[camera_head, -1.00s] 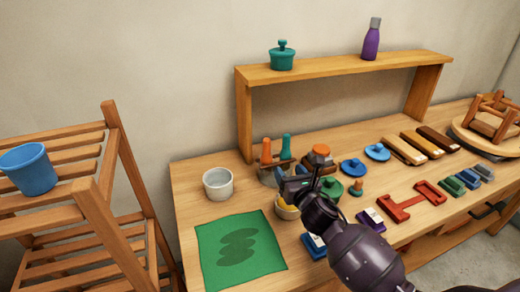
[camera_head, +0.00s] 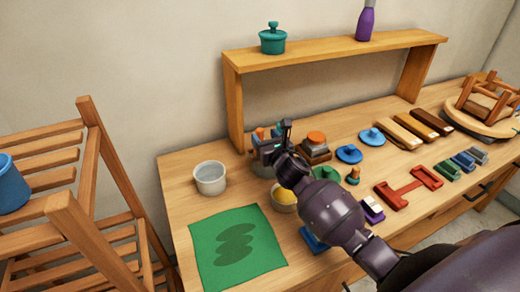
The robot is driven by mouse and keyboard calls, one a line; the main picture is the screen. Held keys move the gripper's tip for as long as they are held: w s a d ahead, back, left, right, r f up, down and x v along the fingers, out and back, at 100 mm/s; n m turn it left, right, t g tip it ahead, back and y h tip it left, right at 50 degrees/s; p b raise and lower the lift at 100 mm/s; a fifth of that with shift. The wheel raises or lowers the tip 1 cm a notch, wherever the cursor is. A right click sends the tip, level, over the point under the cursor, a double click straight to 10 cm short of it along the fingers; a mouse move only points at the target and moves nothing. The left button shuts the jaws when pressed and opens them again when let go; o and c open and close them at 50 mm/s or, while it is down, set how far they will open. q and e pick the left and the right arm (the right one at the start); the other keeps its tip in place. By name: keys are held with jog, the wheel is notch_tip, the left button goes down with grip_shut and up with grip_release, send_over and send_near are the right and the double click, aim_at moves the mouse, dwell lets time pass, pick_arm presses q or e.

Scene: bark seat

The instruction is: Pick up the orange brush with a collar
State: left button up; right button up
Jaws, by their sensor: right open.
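The orange brush (camera_head: 260,133) stands upright beside a teal-handled one in a holder at the back of the table, below the raised shelf. Only the top of its orange handle shows; its collar and lower part are hidden behind my right gripper (camera_head: 271,140). That gripper is open, with its fingers around or just in front of the handles. I cannot tell whether it touches the orange brush. My left gripper is not in view.
A white cup (camera_head: 210,178) and a green cloth (camera_head: 236,250) lie to the left. A bowl with something yellow (camera_head: 284,196) and a green lidded pot (camera_head: 325,179) are close under my right arm. The shelf (camera_head: 330,50) stands behind.

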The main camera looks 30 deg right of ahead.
aim_at(262, 134)
jog(key=shift+w+d+f, duration=0.1)
jog(key=shift+w, duration=1)
jog(key=shift+w+d+f, duration=0.1)
jog(key=shift+w, duration=1)
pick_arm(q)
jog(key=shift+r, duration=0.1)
pick_arm(e)
jog(key=c, duration=1)
